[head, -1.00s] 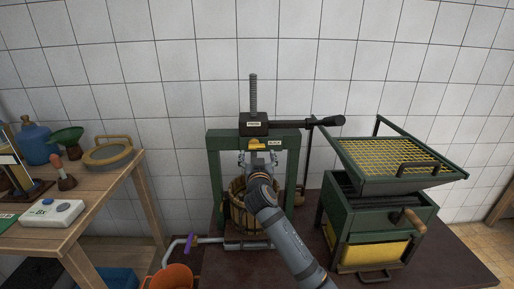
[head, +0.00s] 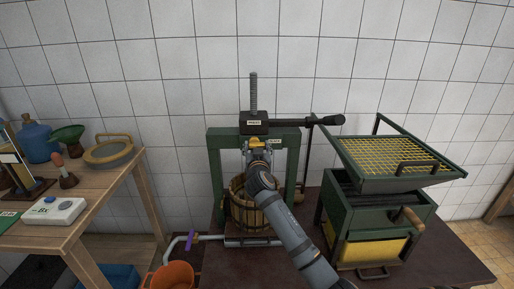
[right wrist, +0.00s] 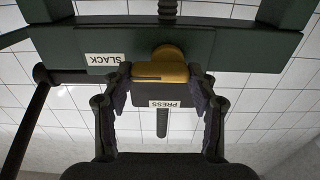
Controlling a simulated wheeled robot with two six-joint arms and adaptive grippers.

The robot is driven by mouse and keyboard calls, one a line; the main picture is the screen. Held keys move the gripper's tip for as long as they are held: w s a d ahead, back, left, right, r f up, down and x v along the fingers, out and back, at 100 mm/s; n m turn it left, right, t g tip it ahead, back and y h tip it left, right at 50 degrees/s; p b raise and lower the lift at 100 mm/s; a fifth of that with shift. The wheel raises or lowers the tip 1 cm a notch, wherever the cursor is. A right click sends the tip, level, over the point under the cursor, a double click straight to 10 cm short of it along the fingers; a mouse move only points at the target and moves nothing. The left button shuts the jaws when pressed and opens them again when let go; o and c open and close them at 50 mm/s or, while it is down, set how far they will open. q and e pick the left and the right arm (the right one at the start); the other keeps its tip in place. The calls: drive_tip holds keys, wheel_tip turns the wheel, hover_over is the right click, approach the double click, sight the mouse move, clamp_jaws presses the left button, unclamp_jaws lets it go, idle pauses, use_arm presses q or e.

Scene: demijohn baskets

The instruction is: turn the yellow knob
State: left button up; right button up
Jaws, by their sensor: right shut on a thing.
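The yellow knob (head: 256,143) sits on the front of the green press beam (head: 223,141). In the right wrist view the knob (right wrist: 161,70) shows as a round hub with a flat bar lying across the picture. My right gripper (head: 257,151) is at the knob from below, its fingers on both sides of the bar; in the right wrist view the gripper (right wrist: 160,77) is shut on it. A SLACK label (right wrist: 103,59) is on the beam beside the knob, and a PRESS label (right wrist: 163,103) is on the dark block beyond. My left gripper is not in view.
The black press lever (head: 322,120) sticks out to the right above the beam. A slatted wooden basket (head: 237,211) stands below my right gripper. A green crusher (head: 385,215) stands close on the right, and a wooden side table (head: 104,192) on the left.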

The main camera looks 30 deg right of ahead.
drive_tip(key=shift+c, duration=0.3)
drive_tip(key=n, duration=0.1)
drive_tip(key=n+p, duration=0.1)
drive_tip(key=n, duration=0.1)
drive_tip(key=n+p, duration=0.1)
drive_tip(key=n, duration=0.1)
drive_tip(key=shift+a+r, duration=0.15)
drive_tip(key=shift+r, duration=0.1)
drive_tip(key=n+p, duration=0.1)
drive_tip(key=n, duration=0.1)
drive_tip(key=n+p, duration=0.1)
drive_tip(key=n, duration=0.1)
drive_tip(key=shift+w+a+r+n+p, duration=0.1)
drive_tip(key=shift+w+r+n+p, duration=0.05)
drive_tip(key=shift+n+p, duration=0.15)
drive_tip(key=n+p, duration=0.1)
drive_tip(key=n, duration=0.1)
drive_tip(key=n+p, duration=0.1)
drive_tip(key=n, duration=0.2)
drive_tip(key=shift+w+a+p, duration=0.1)
drive_tip(key=shift+a+p, duration=0.1)
drive_tip(key=shift+p, duration=0.15)
drive_tip(key=shift+a+n+p, duration=0.1)
drive_tip(key=shift+n+p, duration=0.55)
drive_tip(key=shift+n, duration=0.95)
drive_tip(key=shift+w, duration=0.1)
drive_tip(key=o, duration=1.1)
drive_tip(key=shift+o, duration=0.2)
